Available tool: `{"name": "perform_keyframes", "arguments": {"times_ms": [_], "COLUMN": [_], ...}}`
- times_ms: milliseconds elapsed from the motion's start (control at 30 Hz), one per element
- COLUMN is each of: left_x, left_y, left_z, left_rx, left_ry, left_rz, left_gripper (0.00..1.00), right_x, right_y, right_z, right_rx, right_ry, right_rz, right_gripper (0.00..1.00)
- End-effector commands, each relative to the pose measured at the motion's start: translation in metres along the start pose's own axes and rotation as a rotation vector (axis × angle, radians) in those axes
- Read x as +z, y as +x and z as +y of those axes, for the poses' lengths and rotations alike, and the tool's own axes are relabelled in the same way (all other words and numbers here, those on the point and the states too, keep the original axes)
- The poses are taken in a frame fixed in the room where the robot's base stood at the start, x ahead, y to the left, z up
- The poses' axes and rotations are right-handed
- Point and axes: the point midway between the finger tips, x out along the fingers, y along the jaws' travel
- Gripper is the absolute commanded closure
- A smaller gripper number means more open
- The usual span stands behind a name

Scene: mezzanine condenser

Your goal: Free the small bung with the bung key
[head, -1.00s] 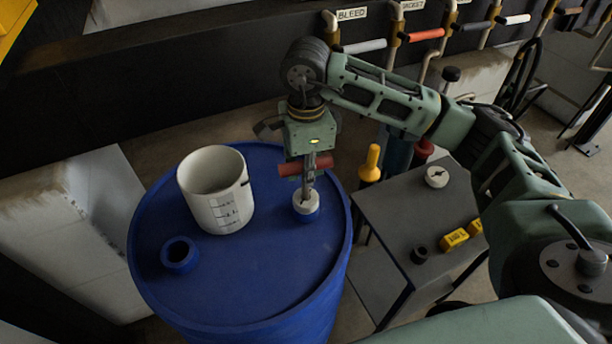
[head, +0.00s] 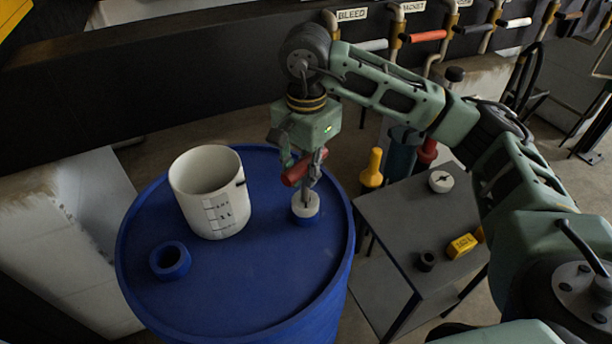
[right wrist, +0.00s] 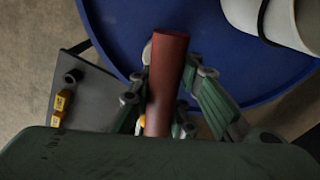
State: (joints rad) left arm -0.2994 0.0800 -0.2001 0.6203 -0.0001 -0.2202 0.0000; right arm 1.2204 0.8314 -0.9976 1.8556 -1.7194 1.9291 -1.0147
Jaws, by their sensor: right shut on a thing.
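The bung key shows as a red crossbar handle (head: 296,174) with a grey metal stem below it. The small bung (head: 305,205) is a white round plug in a blue collar on the right part of the blue drum's top (head: 255,290). The stem's lower end meets the bung's top; how deep it sits is hidden. My right gripper (head: 306,168) points down over the bung, shut on the key's handle. In the right wrist view the red handle (right wrist: 166,85) lies between the fingers, and the bung is hidden. My left gripper is not in view.
A white marked jug (head: 208,195) stands on the drum left of the key. An empty-looking blue collar (head: 170,261) is at front left. A grey side table (head: 400,225) holds a white disc (head: 441,181), a yellow block (head: 461,246) and a small black ring (head: 426,262).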

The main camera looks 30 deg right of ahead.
Motion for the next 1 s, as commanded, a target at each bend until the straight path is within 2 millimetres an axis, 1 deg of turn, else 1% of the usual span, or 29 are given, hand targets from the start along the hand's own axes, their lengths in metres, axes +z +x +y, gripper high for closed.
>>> {"name": "perform_keyframes", "arguments": {"times_ms": [33, 267, 467, 1000], "left_x": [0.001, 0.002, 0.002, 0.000], "left_y": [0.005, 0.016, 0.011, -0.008], "left_z": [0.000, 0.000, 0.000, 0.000], "left_rx": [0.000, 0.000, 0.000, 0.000], "left_ry": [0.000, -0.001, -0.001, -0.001], "left_rz": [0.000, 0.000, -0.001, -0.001], "left_gripper": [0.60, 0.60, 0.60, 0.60], "right_x": [0.000, -0.001, 0.000, 0.000], "right_y": [0.002, 0.002, -0.004, -0.036], "right_z": [-0.001, -0.001, -0.001, -0.001], "right_rx": [-0.002, -0.003, -0.002, -0.003], "right_ry": [-0.029, -0.183, -0.188, -0.185], "right_rz": [0.000, 0.001, 0.000, 0.000], "right_gripper": [1.00, 1.00, 1.00, 1.00]}}
